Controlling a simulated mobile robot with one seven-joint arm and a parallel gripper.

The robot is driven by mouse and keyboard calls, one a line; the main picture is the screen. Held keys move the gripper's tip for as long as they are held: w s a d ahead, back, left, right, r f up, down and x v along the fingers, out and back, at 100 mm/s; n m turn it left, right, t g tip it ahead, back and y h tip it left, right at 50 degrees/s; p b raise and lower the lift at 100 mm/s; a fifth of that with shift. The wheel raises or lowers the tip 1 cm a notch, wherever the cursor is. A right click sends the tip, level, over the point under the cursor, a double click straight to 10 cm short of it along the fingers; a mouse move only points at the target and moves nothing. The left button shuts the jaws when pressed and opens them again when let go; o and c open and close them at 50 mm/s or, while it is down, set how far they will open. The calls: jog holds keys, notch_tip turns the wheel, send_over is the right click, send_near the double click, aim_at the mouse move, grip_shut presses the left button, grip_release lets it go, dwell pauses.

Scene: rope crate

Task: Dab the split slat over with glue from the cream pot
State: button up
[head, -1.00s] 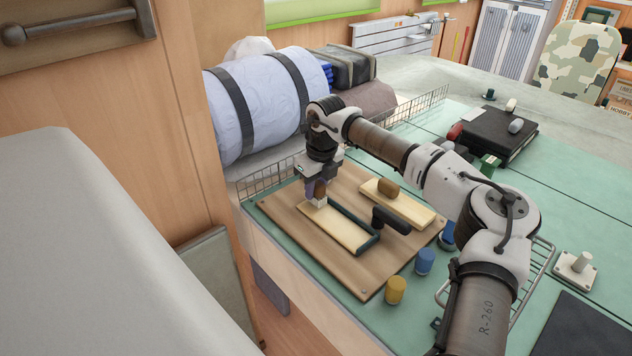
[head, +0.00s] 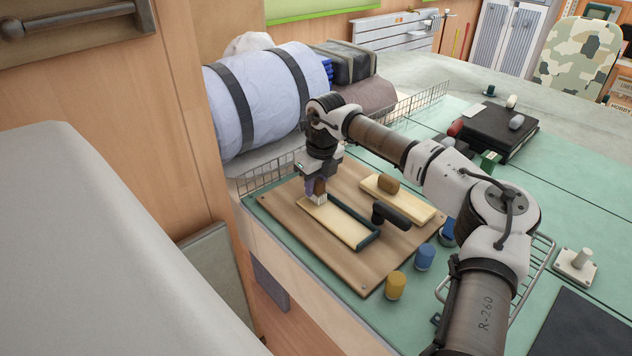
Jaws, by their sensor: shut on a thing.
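My gripper (head: 316,187) is shut on a brush (head: 317,198) with a brown handle and pale bristles. The bristles point down at the far left end of a pale slat (head: 343,226); I cannot tell whether they touch it. The slat lies on a brown board (head: 300,224), with a dark green edging along its far side and right end. No split shows clearly at this size. I cannot make out a cream pot.
A black handle-like piece (head: 391,217) stands on the board right of the slat. A yellow pot (head: 395,285) and a blue pot (head: 425,257) stand by the board's right edge. A wire rack (head: 265,181) runs behind the board.

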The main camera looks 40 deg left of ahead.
jog(key=shift+f, duration=0.35)
jog(key=shift+s+d+r+b, duration=0.15)
jog(key=shift+d+b, duration=0.3)
jog(key=shift+d, duration=1.35)
jog(key=shift+d, duration=0.1)
jog(key=shift+s+d+b, duration=0.15)
jog(key=shift+d+b, duration=0.35)
jog(key=shift+d, duration=1.2)
jog(key=shift+f, duration=0.2)
jog(key=shift+d, duration=0.5)
jog(key=shift+s+d+b, duration=0.15)
jog(key=shift+d+b, duration=0.35)
jog(key=shift+d, duration=0.8)
jog(key=shift+d, duration=0.1)
